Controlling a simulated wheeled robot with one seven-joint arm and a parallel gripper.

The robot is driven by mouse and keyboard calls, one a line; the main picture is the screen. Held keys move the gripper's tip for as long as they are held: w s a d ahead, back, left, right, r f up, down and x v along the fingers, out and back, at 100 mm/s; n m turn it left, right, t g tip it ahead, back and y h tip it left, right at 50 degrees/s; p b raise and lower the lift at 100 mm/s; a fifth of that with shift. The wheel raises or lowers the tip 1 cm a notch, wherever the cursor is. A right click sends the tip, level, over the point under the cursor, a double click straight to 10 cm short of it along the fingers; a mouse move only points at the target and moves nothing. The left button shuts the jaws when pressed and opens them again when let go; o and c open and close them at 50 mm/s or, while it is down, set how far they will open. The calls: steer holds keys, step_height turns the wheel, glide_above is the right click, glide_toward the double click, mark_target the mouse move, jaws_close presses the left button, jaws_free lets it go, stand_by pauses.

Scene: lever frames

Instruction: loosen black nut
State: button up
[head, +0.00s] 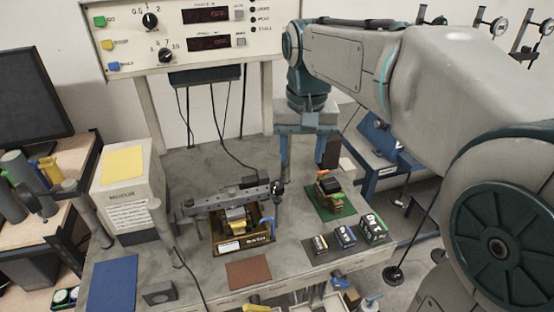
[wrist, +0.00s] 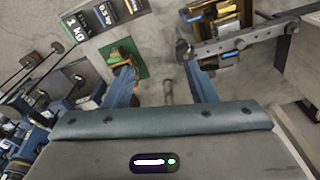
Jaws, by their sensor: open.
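The lever frame stands on the bench, a grey bar (head: 225,198) lying across a brass-coloured base (head: 258,238) marked BATH. The bar also shows at the upper right of the wrist view (wrist: 240,40). A small dark round part (head: 278,188) at the bar's right end looks like the black nut; it shows near my right finger in the wrist view (wrist: 184,50). My gripper (head: 304,168) points down above the bench, right of the bar's end. Its two blue fingers are spread and empty in the wrist view (wrist: 160,75). I cannot tell its exact height.
A green mat (head: 341,214) with a small orange-topped device (head: 329,186) lies to the right. Several labelled weight blocks (head: 345,236) stand at the front right. A brown pad (head: 248,273) lies in front of the frame. A white box (head: 128,190) stands at left.

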steer(key=r, duration=0.2)
glide_above(277, 182)
steer(key=shift+g, duration=0.4)
step_height(277, 182, down, 14)
steer(key=shift+r+p, duration=0.15)
steer(key=shift+p, duration=0.35)
steer(key=c, duration=1)
